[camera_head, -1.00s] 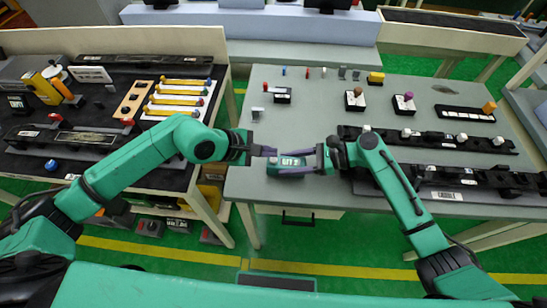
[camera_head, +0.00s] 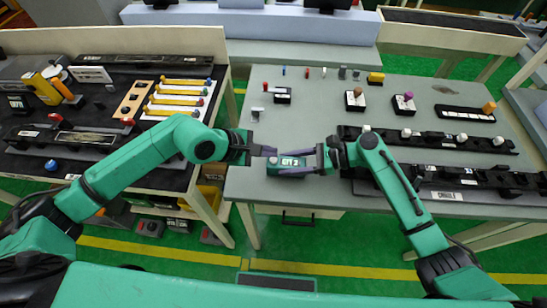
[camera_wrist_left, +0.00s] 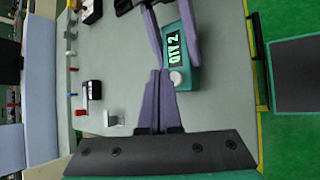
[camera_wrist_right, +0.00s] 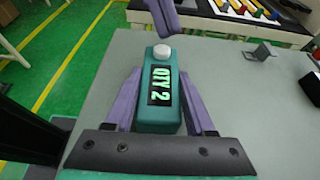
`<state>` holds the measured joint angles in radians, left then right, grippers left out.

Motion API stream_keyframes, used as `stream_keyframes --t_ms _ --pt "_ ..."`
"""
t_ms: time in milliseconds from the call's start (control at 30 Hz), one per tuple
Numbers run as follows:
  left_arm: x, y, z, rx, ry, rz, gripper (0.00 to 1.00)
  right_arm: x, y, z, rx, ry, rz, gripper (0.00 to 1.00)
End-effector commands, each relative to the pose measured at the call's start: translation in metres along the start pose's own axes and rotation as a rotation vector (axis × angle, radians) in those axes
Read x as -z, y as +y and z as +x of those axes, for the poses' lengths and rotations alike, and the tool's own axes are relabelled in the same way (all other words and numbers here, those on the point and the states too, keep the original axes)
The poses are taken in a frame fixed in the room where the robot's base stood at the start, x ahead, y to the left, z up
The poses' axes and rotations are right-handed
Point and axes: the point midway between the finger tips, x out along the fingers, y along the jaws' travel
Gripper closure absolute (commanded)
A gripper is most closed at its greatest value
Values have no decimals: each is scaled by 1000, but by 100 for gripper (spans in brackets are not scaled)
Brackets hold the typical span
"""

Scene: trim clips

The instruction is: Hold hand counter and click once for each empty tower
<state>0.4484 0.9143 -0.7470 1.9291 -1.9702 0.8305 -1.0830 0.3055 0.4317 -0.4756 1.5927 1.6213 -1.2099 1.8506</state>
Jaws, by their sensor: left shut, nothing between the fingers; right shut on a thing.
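The hand counter (camera_head: 291,171) is a teal block with a lit display, held over the front left of the grey table. My right gripper (camera_wrist_right: 162,100) is shut around its sides. In the right wrist view the display reads QTY 2, and the counter's white round button (camera_wrist_right: 162,51) is at its far end. My left gripper (camera_head: 270,151) is shut and empty, its purple fingertips close to the button end; contact is unclear.
Black rails (camera_head: 430,138) run along the table's right side. A black strip with an orange block (camera_head: 489,107) lies at the far right, and a yellow block (camera_head: 376,77) at the back. A dark workbench (camera_head: 95,150) stands left across a gap. The table's middle is clear.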

Motion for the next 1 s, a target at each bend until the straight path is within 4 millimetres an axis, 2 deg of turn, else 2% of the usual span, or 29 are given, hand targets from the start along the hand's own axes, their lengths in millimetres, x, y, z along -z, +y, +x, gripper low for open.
stream_keyframes --t_ms 1000 --pt "7 -7 10 1 0 0 100 0 0 0 0 0 0 100"
